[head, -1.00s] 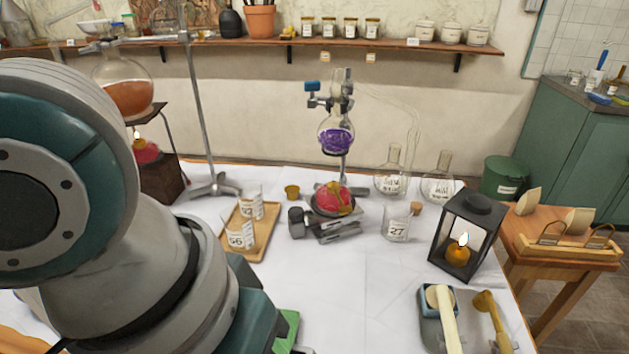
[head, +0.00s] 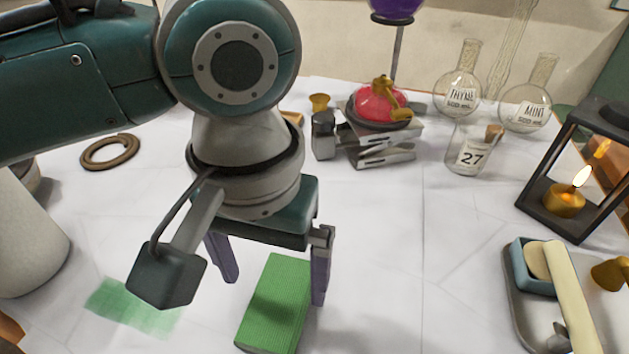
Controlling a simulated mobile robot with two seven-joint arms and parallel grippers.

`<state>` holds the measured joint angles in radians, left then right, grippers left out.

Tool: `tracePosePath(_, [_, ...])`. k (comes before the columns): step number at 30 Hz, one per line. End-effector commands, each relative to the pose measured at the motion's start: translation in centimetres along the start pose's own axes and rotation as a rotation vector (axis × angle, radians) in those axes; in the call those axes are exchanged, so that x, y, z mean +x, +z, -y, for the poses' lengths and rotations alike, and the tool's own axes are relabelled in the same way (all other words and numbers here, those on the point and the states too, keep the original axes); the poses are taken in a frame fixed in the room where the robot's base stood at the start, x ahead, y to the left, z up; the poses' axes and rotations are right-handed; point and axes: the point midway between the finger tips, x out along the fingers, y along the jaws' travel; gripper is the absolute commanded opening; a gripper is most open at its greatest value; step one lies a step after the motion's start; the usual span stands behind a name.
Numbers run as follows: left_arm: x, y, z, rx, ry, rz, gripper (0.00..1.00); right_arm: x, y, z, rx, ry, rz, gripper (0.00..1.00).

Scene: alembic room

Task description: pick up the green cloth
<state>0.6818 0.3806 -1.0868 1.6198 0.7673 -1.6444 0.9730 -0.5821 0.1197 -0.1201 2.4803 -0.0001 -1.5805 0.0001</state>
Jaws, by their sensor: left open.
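The green cloth (head: 277,306) is a thick, ribbed, folded block lying on the white-covered table (head: 420,285) at the lower middle of the head view. My left gripper (head: 273,288) is open above its far end, with one purple finger to the left and one to the right of it in the picture. I see no finger touching the cloth, and I cannot tell the height of the fingertips. My right gripper is not in view.
A pale green patch (head: 135,308) marks the table left of the cloth. A brown ring (head: 110,152) lies farther back. A lit lantern (head: 577,175) and a grey tray (head: 520,322) with a blue dish stand right. The table right of the cloth is clear.

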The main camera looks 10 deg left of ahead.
Motion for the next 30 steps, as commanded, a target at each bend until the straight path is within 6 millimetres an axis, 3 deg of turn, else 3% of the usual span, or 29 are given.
tracePosePath(9, [4.7, -0.3, 0.0, 0.001, -0.002, 0.000, 1.00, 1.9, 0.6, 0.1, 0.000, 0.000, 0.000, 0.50])
tracePosePath(18, [4.9, -0.3, 0.0, 0.002, -0.001, -0.001, 0.99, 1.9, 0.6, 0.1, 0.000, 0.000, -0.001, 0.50])
tracePosePath(30, [4.9, -0.3, 0.1, 0.001, -0.001, -0.001, 0.54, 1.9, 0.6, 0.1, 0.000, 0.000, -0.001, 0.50])
